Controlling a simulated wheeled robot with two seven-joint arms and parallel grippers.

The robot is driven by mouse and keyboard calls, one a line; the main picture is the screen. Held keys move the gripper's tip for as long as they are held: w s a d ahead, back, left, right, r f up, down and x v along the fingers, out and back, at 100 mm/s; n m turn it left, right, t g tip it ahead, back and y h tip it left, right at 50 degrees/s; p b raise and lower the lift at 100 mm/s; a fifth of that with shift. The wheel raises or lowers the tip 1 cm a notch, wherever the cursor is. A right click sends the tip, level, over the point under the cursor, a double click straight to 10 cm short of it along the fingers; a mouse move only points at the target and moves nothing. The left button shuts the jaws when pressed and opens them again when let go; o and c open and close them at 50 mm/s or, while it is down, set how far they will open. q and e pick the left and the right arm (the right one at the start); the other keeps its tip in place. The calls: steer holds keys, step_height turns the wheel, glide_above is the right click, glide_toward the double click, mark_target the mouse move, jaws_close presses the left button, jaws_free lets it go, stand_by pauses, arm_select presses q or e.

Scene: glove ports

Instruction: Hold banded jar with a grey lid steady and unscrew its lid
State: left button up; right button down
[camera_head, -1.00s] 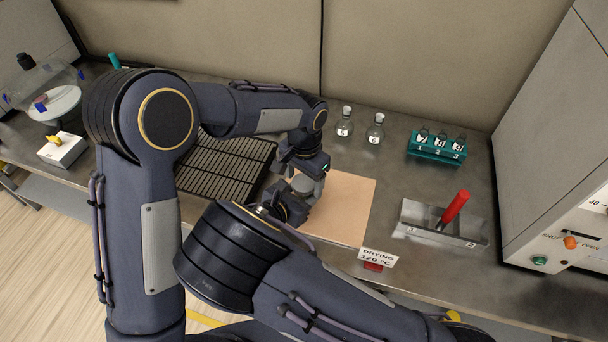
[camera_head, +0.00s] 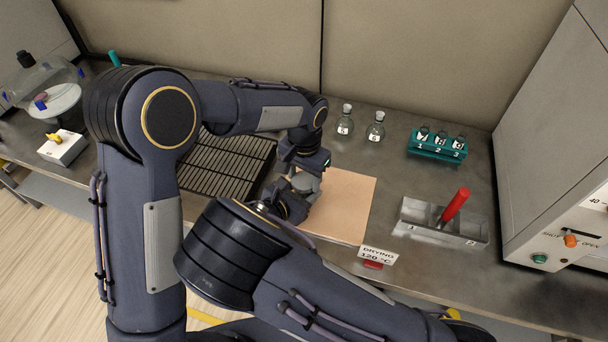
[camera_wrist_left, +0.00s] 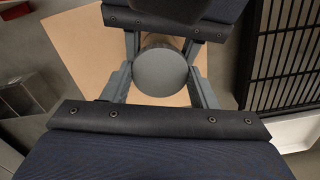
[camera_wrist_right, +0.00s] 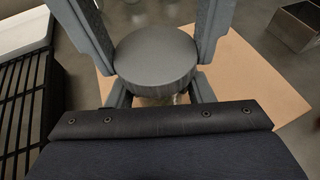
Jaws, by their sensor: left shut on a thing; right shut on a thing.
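The jar's round grey lid (camera_head: 302,183) shows between my two grippers above a tan mat (camera_head: 345,205). It faces up in the left wrist view (camera_wrist_left: 161,72) and in the right wrist view (camera_wrist_right: 155,58). My left gripper (camera_head: 309,172) comes from behind, its fingers against opposite sides of the lid. My right gripper (camera_wrist_right: 160,97) comes from the near side, lower down, its fingers shut on the jar's body below the lid. The body is almost wholly hidden; only a small clear part shows under the lid, and I cannot make out its bands.
A black rack (camera_head: 225,165) lies left of the mat. Two flasks (camera_head: 345,122), a teal vial rack (camera_head: 437,145) and a metal tray with a red handle (camera_head: 440,222) stand right and behind. A drying sign (camera_head: 378,255) is at the front. A grey cabinet (camera_head: 550,130) bounds the right.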

mark_target(304, 180)
arm_select(q)
steer(key=shift+r, duration=0.15)
steer(key=shift+r, duration=0.95)
steer(key=shift+r, duration=2)
arm_select(e)
steer(key=c, duration=0.6)
jaws_free()
